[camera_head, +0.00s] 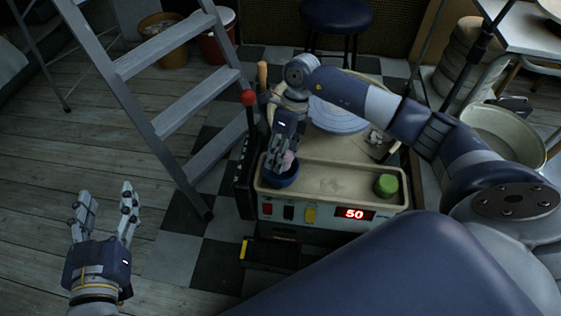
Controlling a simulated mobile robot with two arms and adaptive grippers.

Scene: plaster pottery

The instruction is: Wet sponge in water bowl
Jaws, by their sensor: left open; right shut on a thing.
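A small blue bowl (283,179) sits at the left end of the beige tray (332,188) on the pottery machine. My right gripper (281,163) points down into the bowl and is shut on a pinkish sponge (289,161). The sponge is at the bowl's opening, partly hidden by the fingers. Whether it touches water cannot be told. My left gripper (105,207) is open and empty at the lower left, over the wooden floor, away from the machine.
A green round object (386,185) lies at the tray's right end. The wheel disc (340,113) is behind the tray. A red-knobbed lever (248,98) and a grey ladder (168,95) stand left. A large pale basin (503,134) is at right.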

